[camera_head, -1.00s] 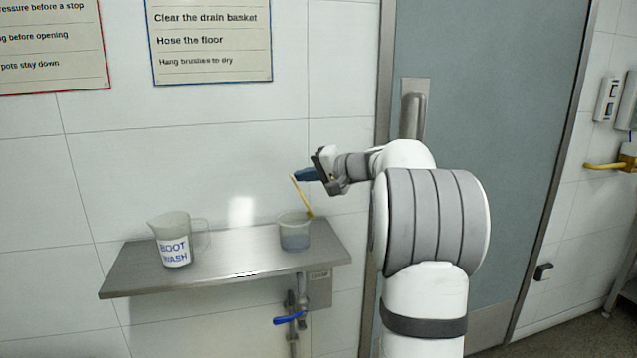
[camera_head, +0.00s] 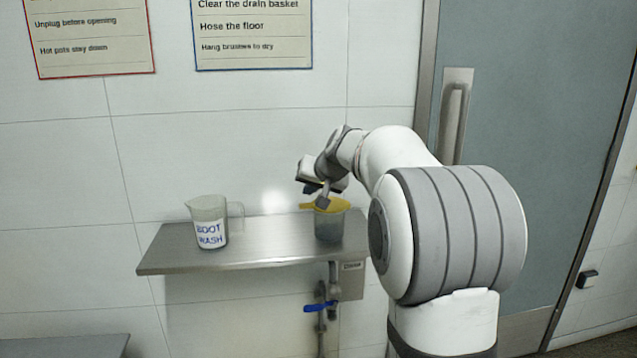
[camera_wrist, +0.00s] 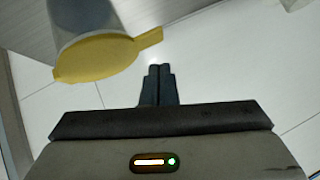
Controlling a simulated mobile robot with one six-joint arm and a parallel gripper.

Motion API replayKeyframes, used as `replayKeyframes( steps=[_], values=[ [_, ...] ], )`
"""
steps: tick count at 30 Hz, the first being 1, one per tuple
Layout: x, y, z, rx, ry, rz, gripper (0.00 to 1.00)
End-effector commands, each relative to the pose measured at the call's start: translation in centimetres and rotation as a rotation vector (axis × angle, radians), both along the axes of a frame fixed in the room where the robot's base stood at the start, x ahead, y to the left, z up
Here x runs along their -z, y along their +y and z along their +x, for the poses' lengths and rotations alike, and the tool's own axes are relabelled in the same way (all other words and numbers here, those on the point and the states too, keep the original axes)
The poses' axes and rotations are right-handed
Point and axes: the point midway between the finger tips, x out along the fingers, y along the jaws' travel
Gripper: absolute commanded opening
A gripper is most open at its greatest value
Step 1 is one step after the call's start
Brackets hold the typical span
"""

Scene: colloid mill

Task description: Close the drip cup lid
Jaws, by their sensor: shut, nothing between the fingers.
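The drip cup (camera_head: 329,230) is a clear grey cup standing upright near the right end of the steel shelf. Its yellow lid (camera_head: 337,206) lies flat over the cup's mouth, with a tab sticking out to the left. In the wrist view the cup (camera_wrist: 82,16) is at the upper left, and the lid (camera_wrist: 98,58) covers its mouth; I see no gap. My gripper (camera_head: 319,198) is just above the lid by its tab. In the wrist view my fingertips (camera_wrist: 160,70) are together and empty, beside the lid. I cannot tell whether they touch it.
A BOOT WASH jug (camera_head: 210,224) stands on the left part of the shelf (camera_head: 270,243), with bare steel between it and the cup. A blue-handled valve (camera_head: 320,307) hangs below the shelf. A grey door (camera_head: 540,120) is at the right.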

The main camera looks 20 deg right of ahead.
Motion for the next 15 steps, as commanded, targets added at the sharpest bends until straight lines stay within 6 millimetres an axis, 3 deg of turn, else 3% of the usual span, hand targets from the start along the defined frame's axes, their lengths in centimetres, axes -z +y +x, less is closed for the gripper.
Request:
replayKeyframes(
  steps=[6, 15],
  values=[
    [1.8, 0.5, 0.1, 0.002, 0.0, 0.001, 0.0],
    [2.6, 0.4, 0.1, 0.009, 0.0, 0.001, 0.0]
  ],
)
